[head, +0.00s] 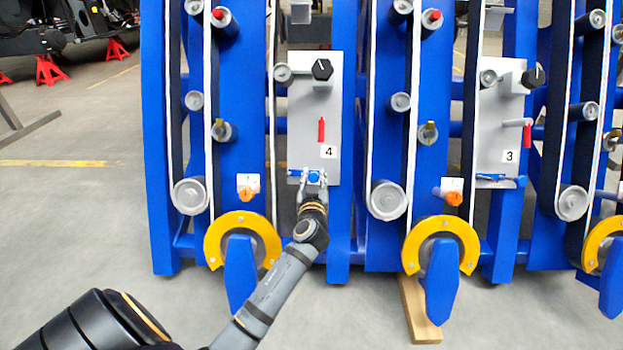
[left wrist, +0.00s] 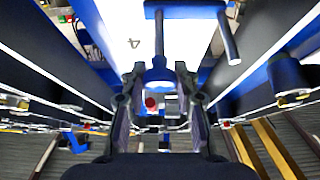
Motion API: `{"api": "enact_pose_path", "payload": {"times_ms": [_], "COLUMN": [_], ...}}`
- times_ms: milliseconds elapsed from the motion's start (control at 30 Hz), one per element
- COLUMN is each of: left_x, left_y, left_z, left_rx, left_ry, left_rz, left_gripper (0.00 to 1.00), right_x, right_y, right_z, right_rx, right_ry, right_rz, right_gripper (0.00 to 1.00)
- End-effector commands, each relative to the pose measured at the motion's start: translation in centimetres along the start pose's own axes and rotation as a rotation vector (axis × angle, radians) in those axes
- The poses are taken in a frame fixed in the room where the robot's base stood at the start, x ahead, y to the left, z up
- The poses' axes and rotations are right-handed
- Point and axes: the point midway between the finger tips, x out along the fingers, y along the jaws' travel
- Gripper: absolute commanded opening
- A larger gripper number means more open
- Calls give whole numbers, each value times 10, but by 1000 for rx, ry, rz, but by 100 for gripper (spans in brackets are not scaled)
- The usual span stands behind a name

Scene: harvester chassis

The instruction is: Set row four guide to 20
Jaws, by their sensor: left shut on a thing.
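The row four panel (head: 300,110) is a grey plate marked 4, with a black knob (head: 322,69) at its top and a red pointer (head: 321,129) below. A blue guide handle (head: 314,177) sits at the plate's lower edge. In the left wrist view, the blue handle (left wrist: 158,72) is a stem with a rounded end and a crossbar behind it. My left gripper (head: 314,182) is shut on this handle, with its fingers on both sides of it, as the left wrist view (left wrist: 158,80) also shows. No scale reading is legible. My right gripper is out of view.
The row three panel (head: 497,125) stands to the right, with its own knob and red pointer. Yellow rings (head: 212,240) with blue arms stick out low on both sides of my left arm. Rollers and belts flank the panel.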

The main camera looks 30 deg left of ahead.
Motion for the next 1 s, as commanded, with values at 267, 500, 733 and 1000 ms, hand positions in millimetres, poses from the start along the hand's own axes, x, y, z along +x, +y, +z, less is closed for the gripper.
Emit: {"api": "enact_pose_path", "payload": {"times_ms": [267,500,733,1000], "left_x": [0,-1,-37,-73], "left_y": [0,0,0,0], "left_z": [0,0,2,1], "left_rx": [1,0,-3,0], "left_ry": [-1,-2,-6,-3], "left_rz": [-1,-1,0,-1], "left_gripper": [52,52,52,52], "right_x": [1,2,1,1], "right_y": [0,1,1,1], "right_z": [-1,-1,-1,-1], "right_rx": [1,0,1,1], "right_ry": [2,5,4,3], "right_rz": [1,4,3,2], "right_gripper": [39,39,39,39]}}
